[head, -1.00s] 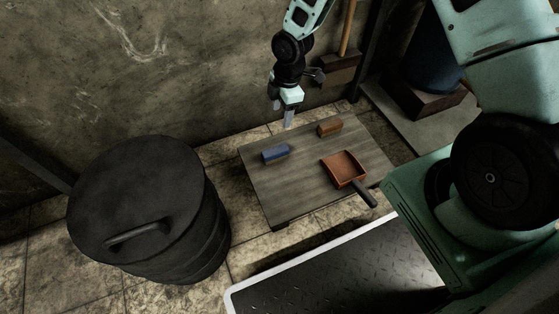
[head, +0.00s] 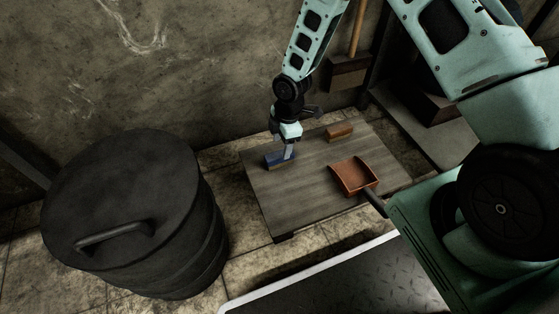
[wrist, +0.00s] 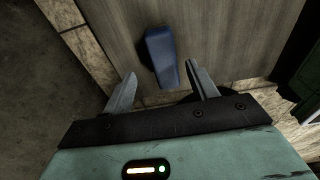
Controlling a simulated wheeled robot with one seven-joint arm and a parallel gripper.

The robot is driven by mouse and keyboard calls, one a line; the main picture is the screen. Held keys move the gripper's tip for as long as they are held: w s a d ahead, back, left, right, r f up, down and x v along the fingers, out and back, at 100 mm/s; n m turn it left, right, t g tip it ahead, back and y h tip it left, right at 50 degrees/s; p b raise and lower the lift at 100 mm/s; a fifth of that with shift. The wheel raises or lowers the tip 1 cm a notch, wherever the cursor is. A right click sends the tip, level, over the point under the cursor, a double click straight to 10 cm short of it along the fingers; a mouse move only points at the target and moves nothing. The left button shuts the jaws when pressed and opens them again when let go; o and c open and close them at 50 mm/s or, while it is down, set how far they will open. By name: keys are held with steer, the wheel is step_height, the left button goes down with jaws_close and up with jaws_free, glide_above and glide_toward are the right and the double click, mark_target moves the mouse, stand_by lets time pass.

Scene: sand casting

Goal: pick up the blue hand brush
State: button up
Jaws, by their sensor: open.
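The blue hand brush (head: 276,161) lies on the left part of a low wooden board (head: 300,190). It also shows in the wrist view (wrist: 161,55) as a blue block, its near end reaching toward the gap between my fingers. My gripper (head: 287,154) is over the brush in the head view and covers part of its right end. In the wrist view my gripper (wrist: 162,84) is open, with one finger on each side of the brush's near end. Nothing is held. I cannot tell how high the fingertips are above the board.
A brown brush (head: 339,132) lies near the board's back edge, and a rust-coloured dustpan (head: 354,176) lies to the right. A large black lidded bin (head: 125,200) stands left of the board. The wall (head: 200,70) is close behind. The board's front middle is clear.

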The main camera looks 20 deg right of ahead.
mark_target(280, 154)
steer(key=f+b, duration=0.2)
steer(key=f, duration=0.1)
steer(key=a+f+b, duration=0.1)
steer(key=shift+s+f+b, duration=0.2)
steer(key=shift+s+b, duration=0.1)
steer(key=shift+b, duration=0.05)
steer(key=shift+f, duration=0.1)
steer(key=shift+f, duration=0.25)
stand_by(0.3)
steer(key=c, duration=1.2)
steer(key=shift+r, duration=0.25)
step_height(280, 154, up, 10)
steer(key=p, duration=0.6)
steer(key=shift+p, duration=0.35)
